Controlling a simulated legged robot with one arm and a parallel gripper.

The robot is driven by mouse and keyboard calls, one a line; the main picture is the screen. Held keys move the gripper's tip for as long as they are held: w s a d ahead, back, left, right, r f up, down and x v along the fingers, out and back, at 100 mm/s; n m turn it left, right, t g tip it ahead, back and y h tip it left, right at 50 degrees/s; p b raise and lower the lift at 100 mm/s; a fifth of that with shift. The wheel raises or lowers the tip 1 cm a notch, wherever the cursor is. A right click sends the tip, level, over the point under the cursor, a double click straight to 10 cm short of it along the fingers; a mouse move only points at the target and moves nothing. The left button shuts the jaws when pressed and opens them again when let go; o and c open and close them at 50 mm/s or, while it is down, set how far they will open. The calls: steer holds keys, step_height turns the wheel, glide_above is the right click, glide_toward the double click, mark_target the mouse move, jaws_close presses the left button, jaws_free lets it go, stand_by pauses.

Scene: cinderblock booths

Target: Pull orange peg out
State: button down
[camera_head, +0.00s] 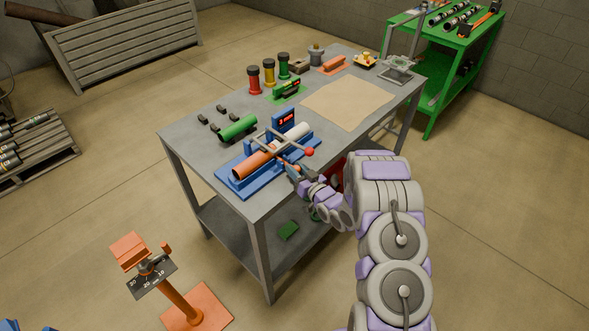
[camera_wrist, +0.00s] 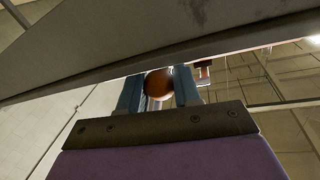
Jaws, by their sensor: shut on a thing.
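A blue fixture (camera_head: 238,180) sits on the near side of the grey table. It cradles an orange and white cylinder (camera_head: 255,164), with grey clamp bars and a red ball knob (camera_head: 309,152) over it. My gripper (camera_head: 291,170) is at the right side of this fixture, near the table edge. In the wrist view, its two blue fingers (camera_wrist: 159,90) are closed around a round, dark orange end (camera_wrist: 158,84), which looks like the orange peg.
A green cylinder (camera_head: 238,128), small black blocks, coloured canisters (camera_head: 269,73) and a tan mat (camera_head: 347,103) are on the table. A grey beam (camera_wrist: 150,50) crosses the wrist view close above the fingers. An orange stand (camera_head: 181,299) is on the floor at left.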

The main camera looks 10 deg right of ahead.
steer(key=v, duration=0.3)
steer(key=shift+w+d, duration=0.1)
steer(key=shift+d, duration=0.1)
steer(key=shift+d+f, duration=0.1)
steer(key=shift+d, duration=0.15)
steer(key=shift+a, duration=0.1)
steer(key=c, duration=1)
jaws_free()
steer(key=shift+a, duration=0.3)
steer(key=shift+o, duration=1)
steer(key=shift+d, duration=0.45)
steer(key=p+v, duration=0.1)
steer(key=v, duration=1.6)
